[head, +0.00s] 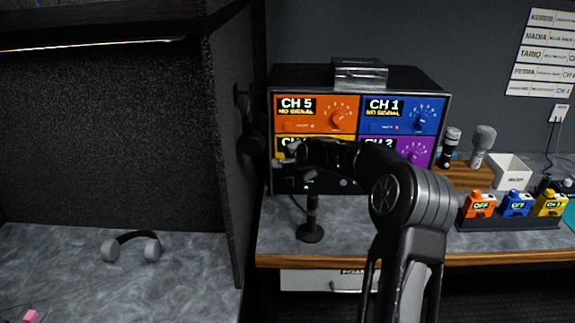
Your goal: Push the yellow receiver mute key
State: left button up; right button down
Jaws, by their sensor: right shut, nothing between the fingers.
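The rack of receivers (409,75) stands at the back of the bench with four coloured panels. The yellow receiver (346,139) is the lower left panel, and its display starts with "CH". Most of its face, including its mute key, is hidden behind my right gripper and forearm. My right gripper (284,158) is shut and empty, in front of the left part of the yellow panel. I cannot tell whether it touches the panel. My left gripper is not in view.
The orange receiver (315,108) is above, the blue one (400,112) upper right, the purple one (415,150) lower right. A small black stand (310,232) is below the gripper. A dark partition (222,150) stands left; bodypacks (480,205) sit right.

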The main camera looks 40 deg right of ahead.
jog(key=s+a+b, duration=0.4)
jog(key=shift+s, duration=0.35)
jog(key=shift+r, duration=0.1)
dwell(0.3)
